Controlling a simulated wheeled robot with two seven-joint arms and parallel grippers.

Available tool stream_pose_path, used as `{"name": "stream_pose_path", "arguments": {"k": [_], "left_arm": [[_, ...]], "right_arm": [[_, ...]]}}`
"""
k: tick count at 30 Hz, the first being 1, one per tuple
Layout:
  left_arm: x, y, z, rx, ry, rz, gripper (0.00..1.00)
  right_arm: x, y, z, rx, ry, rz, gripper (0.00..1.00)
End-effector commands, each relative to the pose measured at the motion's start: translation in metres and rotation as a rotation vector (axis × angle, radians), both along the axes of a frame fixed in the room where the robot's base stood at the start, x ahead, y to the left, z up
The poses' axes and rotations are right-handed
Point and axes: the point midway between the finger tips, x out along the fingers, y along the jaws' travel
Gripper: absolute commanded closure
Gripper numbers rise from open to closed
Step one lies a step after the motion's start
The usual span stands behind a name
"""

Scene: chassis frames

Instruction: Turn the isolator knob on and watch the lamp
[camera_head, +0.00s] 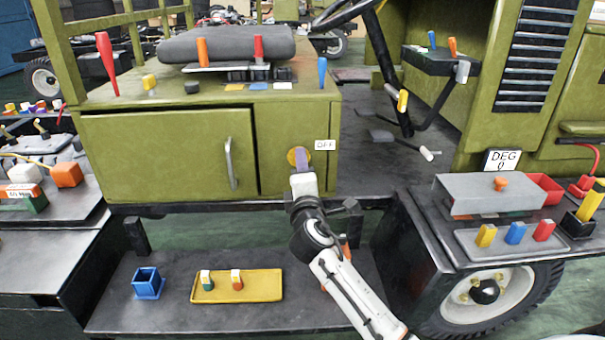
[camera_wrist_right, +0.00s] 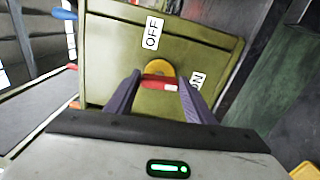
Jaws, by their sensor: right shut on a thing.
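The isolator knob is a red bar (camera_wrist_right: 157,81) with a white mark at one end, on a yellow disc (camera_wrist_right: 158,67) set in the green panel. In the right wrist view the white-marked end lies on the side nearest the ON label (camera_wrist_right: 197,82). The OFF label (camera_wrist_right: 152,33) is above the disc; in the head view it (camera_head: 325,145) is right of it. My right gripper (camera_wrist_right: 160,80) is shut on the knob, one finger at each end of the bar. In the head view this gripper (camera_head: 300,165) hides most of the knob. I cannot make out a lamp. My left gripper is not in view.
A sign reading DEG 0 (camera_head: 502,160) stands at the right above a grey box (camera_head: 478,203). A yellow tray (camera_head: 262,291) and a blue cup (camera_head: 148,282) sit on the lower shelf. Coloured levers stand on the cabinet top. A steering wheel (camera_head: 345,12) is behind.

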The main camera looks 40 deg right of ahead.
Motion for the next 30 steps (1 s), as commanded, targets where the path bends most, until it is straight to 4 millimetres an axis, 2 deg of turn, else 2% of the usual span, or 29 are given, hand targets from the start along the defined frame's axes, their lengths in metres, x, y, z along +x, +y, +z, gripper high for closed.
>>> {"name": "stream_pose_path", "arguments": {"k": [9,24,25,28,30], "left_arm": [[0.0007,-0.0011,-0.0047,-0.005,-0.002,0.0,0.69],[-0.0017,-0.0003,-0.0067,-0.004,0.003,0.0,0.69],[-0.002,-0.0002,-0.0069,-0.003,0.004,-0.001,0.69],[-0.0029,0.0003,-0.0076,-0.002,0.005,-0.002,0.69],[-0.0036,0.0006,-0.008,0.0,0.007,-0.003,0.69]], "right_arm": [[-0.0001,0.0008,-0.0029,0.094,-0.053,0.001,0.74],[-0.0001,0.0008,-0.0026,0.113,-0.063,0.0,0.74],[-0.0002,0.0007,-0.0027,0.113,-0.063,0.0,0.5],[-0.0001,0.0007,-0.0024,0.111,-0.063,0.001,0.33],[0.0,0.0006,-0.0021,0.11,-0.064,0.001,0.33]]}}
